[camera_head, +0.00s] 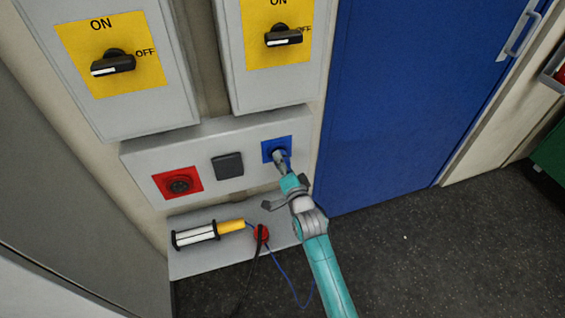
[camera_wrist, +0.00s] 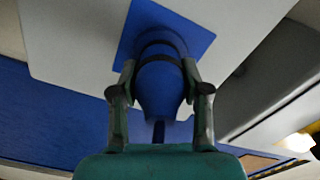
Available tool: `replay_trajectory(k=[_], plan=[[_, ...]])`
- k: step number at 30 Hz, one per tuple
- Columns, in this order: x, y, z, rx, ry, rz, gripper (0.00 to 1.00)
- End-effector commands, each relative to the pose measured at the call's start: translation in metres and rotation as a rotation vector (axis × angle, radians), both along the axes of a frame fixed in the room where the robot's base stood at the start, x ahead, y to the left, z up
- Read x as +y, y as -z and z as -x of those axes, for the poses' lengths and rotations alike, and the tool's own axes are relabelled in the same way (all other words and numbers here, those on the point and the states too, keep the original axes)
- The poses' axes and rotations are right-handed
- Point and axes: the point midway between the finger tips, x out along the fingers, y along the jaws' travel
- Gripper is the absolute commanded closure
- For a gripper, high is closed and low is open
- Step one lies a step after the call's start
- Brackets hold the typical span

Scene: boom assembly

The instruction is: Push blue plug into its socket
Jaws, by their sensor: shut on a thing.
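The blue socket plate (camera_head: 271,149) is on the right of the grey socket panel; in the wrist view the blue plate (camera_wrist: 190,32) lies just beyond the plug. My gripper (camera_head: 282,160) is at this plate with its fingers shut on the blue plug (camera_wrist: 158,88). In the wrist view my gripper (camera_wrist: 159,88) has one finger on each side of the plug. The plug's front end is at the socket, with a dark ring around it. I cannot tell how deep the plug sits. In the head view my gripper mostly hides the plug and socket opening.
A red socket (camera_head: 178,184) and a black square cover (camera_head: 228,165) are to the left. Two yellow switch plates sit above. A shelf below holds a yellow-handled lamp (camera_head: 208,233) and a red plug (camera_head: 261,234). A blue cable hangs down. A blue door (camera_head: 400,90) stands right.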

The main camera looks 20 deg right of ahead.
Motion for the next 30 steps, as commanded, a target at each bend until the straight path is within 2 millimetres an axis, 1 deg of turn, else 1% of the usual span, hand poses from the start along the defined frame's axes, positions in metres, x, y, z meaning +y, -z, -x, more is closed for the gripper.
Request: replay_trajectory(k=[17, 18, 21, 30], plan=[[0.0, -0.0004, -0.0101, -0.001, 0.0, 0.0, 1.0], [0.0, -0.0002, -0.0099, -0.001, 0.0, 0.0, 0.46], [0.0, -0.0002, -0.0098, -0.001, 0.0, 0.0, 0.24], [0.0, 0.0006, -0.009, 0.001, 0.0, 0.0, 0.24]])
